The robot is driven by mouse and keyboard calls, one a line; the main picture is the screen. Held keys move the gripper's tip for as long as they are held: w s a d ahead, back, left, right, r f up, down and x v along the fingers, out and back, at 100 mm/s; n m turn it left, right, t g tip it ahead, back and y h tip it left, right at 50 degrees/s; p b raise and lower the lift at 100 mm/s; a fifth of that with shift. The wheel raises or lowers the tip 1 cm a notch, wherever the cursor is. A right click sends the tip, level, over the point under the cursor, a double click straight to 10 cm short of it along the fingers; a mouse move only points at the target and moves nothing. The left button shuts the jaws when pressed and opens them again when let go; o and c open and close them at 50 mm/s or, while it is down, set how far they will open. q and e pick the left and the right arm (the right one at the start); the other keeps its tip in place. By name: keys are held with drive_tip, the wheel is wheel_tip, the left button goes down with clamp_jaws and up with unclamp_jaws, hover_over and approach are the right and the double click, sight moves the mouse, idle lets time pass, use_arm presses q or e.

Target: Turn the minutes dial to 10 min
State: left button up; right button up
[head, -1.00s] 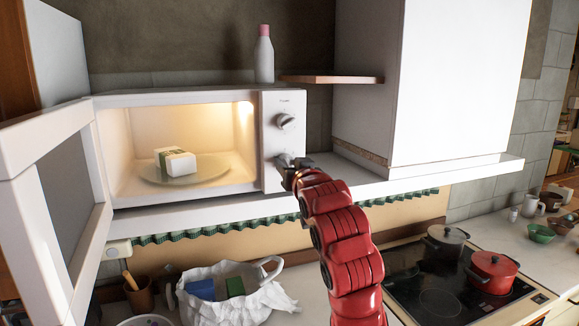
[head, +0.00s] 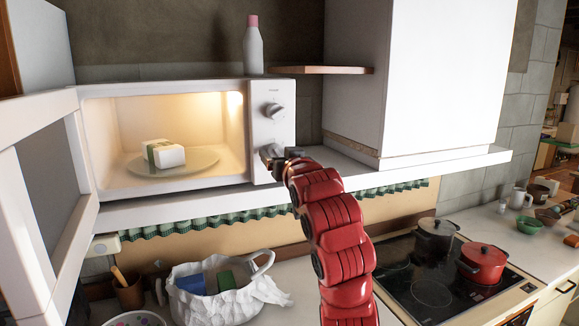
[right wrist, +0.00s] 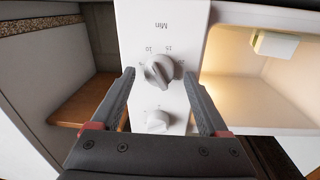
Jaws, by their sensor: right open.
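The white microwave (head: 165,88) stands on a shelf with its door open to the left. Its control panel (head: 284,179) has two dials. The minutes dial (right wrist: 159,71), marked Min with numbers around it, is the lower one; the wrist view shows it upside down. The exact setting of its pointer is hard to read. My right gripper (right wrist: 161,76) is open, with one finger on each side of the minutes dial and visible gaps beside it. In the head view the gripper (head: 274,157) partly hides this dial. The upper dial (head: 273,111) is clear. My left gripper is out of view.
A white and green carton (head: 163,154) lies on a plate (head: 190,169) inside the lit microwave. A bottle (head: 253,45) stands on top. A small wooden shelf (head: 320,70) and white cabinet (head: 445,80) are to the right. Pots (head: 483,262) stand on the hob below.

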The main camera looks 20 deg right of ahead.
drive_tip(key=s+b, duration=0.5)
drive_tip(key=s, duration=1.2)
drive_tip(key=shift+a+b, duration=0.25)
drive_tip(key=shift+b, duration=0.1)
drive_tip(key=shift+w+f, duration=0.1)
